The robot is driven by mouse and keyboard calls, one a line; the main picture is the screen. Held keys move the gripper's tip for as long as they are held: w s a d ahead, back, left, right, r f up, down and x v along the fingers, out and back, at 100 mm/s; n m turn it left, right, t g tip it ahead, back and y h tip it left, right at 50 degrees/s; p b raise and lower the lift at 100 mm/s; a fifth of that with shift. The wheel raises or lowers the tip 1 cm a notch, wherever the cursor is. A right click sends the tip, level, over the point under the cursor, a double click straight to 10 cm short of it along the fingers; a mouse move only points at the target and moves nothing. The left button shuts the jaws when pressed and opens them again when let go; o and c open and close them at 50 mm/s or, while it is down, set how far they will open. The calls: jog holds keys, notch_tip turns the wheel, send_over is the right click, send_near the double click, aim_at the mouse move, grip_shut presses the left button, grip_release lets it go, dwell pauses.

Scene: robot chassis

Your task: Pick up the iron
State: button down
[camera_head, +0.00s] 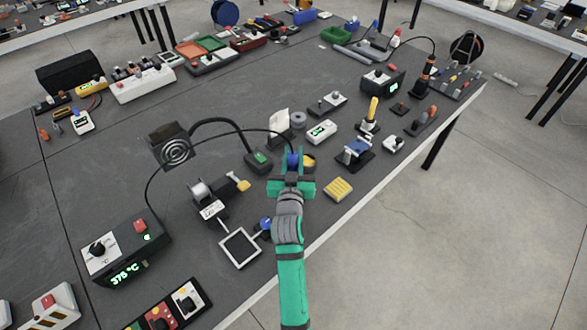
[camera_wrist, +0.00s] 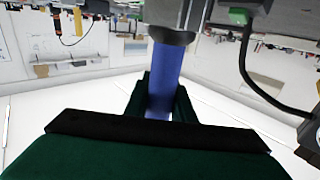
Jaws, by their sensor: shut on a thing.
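The iron (camera_head: 293,162) is a soldering iron with a blue handle. A thin black cable arcs from it over the table to the black station (camera_head: 128,250), whose display reads 375 °C. My gripper (camera_head: 291,170) is shut around the handle near the table's front edge. In the wrist view the blue handle (camera_wrist: 165,75) stands between the two dark green fingers of my gripper (camera_wrist: 161,100), with a grey collar at its top. The tip is hidden. I cannot tell whether the iron is clear of its holder.
A yellow ribbed pad (camera_head: 338,189) lies right of my gripper. A black box with a green light (camera_head: 259,160) and a yellow round piece (camera_head: 309,161) are close by. Many tools crowd the table; open floor lies at right.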

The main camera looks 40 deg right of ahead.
notch_tip(320, 180, up, 10)
dwell(0.6)
jog(key=shift+r, duration=0.1)
dwell(0.3)
